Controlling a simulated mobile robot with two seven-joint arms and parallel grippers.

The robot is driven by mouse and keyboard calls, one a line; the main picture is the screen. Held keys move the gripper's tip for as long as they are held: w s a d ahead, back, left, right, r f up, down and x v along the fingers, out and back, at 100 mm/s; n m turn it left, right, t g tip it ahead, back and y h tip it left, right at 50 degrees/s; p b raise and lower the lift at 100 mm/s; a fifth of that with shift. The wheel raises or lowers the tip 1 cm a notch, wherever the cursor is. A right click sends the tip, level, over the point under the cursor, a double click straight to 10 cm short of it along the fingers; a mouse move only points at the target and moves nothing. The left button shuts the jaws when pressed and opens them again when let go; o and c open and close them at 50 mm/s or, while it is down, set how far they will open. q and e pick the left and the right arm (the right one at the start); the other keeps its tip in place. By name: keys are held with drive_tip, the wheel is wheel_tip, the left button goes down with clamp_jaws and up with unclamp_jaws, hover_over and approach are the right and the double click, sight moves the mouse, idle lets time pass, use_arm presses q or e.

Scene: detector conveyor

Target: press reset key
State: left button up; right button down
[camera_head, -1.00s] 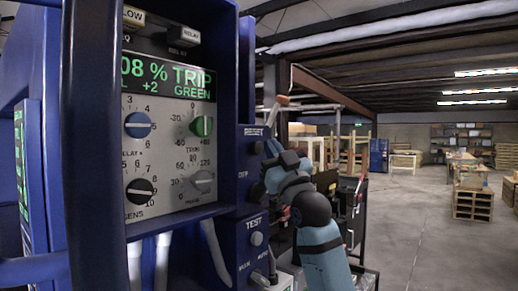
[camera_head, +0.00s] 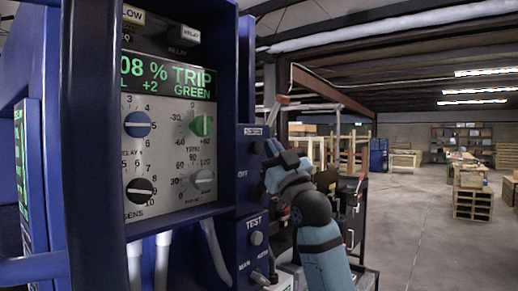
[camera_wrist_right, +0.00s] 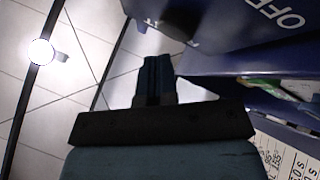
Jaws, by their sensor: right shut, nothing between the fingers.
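The blue reset box (camera_head: 242,178) is fixed on the right side of the detector cabinet, with a small label at its top and "OFF" lower down. A dark round knob (camera_head: 257,147), which looks like the reset key, sits on its face. My right gripper (camera_head: 271,150) is close to the right of this knob, partly hidden by my wrist; I cannot tell whether they touch. My left gripper is not in view.
Below is a blue TEST box (camera_head: 253,250) with a round button (camera_head: 256,238) and a toggle. The detector panel (camera_head: 170,150) with dials and a green "TRIP" display (camera_head: 168,76) is to the left. Pallets (camera_head: 472,203) stand far off on open floor.

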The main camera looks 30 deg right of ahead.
drive_tip(key=shift+w, duration=0.1)
idle(0.7)
drive_tip(key=shift+w+a, duration=0.15)
drive_tip(key=shift+w, duration=0.2)
drive_tip(key=shift+w+a+p, duration=0.15)
drive_tip(key=shift+w+p, duration=0.2)
drive_tip(key=shift+w, duration=0.1)
idle(0.7)
drive_tip(key=shift+s, duration=0.1)
idle(0.4)
drive_tip(key=shift+s+d, duration=0.2)
drive_tip(key=shift+s, duration=0.6)
drive_tip(key=shift+d, duration=0.1)
drive_tip(key=s, duration=0.1)
drive_tip(key=s+d, duration=0.1)
drive_tip(key=s, duration=0.2)
drive_tip(key=shift+s+d, duration=0.3)
drive_tip(key=shift+d, duration=0.1)
